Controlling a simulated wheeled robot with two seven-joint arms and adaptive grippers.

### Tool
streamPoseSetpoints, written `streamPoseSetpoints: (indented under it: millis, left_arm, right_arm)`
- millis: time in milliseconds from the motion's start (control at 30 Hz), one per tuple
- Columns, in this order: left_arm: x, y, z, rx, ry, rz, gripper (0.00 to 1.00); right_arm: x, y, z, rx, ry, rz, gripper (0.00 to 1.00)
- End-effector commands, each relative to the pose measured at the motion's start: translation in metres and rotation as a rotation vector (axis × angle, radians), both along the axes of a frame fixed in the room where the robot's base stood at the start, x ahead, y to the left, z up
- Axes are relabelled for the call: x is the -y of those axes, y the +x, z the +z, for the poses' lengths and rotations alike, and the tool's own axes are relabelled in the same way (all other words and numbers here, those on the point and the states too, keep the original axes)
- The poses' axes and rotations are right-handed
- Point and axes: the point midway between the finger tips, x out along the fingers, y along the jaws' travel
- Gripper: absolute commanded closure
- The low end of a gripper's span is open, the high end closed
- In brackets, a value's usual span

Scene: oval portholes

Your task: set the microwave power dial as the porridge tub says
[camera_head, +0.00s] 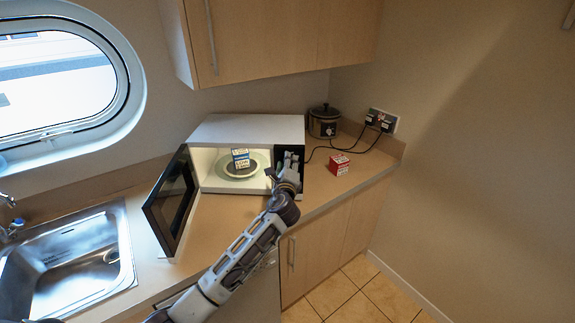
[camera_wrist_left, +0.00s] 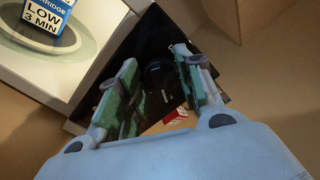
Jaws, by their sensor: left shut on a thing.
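The microwave (camera_head: 250,126) stands on the counter with its door (camera_head: 172,203) swung open to the left. The porridge tub (camera_head: 240,154) stands upright on the plate inside. In the left wrist view the tub (camera_wrist_left: 50,20) has a blue label reading "LOW 3 MIN", its upper line cut off. My left gripper (camera_head: 289,170) is at the black control panel (camera_head: 282,155), right of the opening. In the left wrist view its green-padded fingers (camera_wrist_left: 150,95) are shut on the dark power dial (camera_wrist_left: 156,72). The dial's pointer and markings are too dark to read. My right gripper is out of view.
A red box (camera_head: 339,163) lies on the counter right of the microwave. A slow cooker (camera_head: 323,122) stands behind it, its cable running to the wall sockets (camera_head: 380,121). A sink (camera_head: 70,258) is at the left. Cupboards (camera_head: 270,38) hang above.

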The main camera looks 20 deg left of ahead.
Motion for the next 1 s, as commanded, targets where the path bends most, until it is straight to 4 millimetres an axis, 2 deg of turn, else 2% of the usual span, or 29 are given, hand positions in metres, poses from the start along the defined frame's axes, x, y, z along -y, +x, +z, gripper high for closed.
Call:
streamPoseSetpoints:
  millis: [467, 667, 1000]
  left_arm:
    - [0.0, 0.0, -0.002, 0.016, -0.069, 0.001, 0.88]
    - [0.0, 0.0, -0.004, 0.044, -0.18, 0.0, 0.88]
    - [0.0, 0.0, -0.006, 0.116, -0.469, 0.0, 0.88]
  right_arm:
    - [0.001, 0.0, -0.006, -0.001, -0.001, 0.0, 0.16]
    - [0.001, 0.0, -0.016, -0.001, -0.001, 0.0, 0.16]
    - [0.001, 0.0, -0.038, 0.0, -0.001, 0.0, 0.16]
